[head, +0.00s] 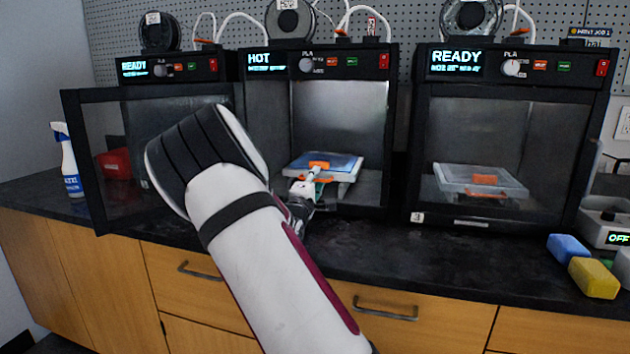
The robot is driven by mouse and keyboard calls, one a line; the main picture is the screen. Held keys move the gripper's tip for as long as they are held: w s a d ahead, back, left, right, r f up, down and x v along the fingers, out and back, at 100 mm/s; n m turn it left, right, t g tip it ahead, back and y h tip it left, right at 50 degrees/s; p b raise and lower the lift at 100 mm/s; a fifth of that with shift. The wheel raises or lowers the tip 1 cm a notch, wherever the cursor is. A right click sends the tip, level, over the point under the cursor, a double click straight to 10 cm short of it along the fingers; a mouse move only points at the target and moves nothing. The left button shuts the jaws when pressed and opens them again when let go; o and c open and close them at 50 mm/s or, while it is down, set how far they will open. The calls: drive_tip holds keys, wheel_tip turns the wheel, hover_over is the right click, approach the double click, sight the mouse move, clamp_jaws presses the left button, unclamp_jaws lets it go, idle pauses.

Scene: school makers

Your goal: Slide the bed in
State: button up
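The middle printer (388,130) shows HOT and its glass-panelled door (72,160) stands open, swung out to the left. Its bed (345,168), a pale slab with a bluish top and an orange part at the front, is at the printer's opening. How far it sits inside is hard to tell. My gripper (314,178) is at the bed's front edge, by the orange part, reaching in from the front. The fingertips are small and partly hidden, so I cannot tell whether they are closed on the bed's front part or only touching it.
The right printer (413,150) shows READY, with its bed (450,178) inside. The left printer (228,67) shows READY behind the open door. A spray bottle (70,165) stands far left. Blue (568,248) and yellow (593,278) blocks lie right. The counter (375,245) in front is clear.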

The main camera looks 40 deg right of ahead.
drive_tip(key=v, duration=1.2)
idle(0.3)
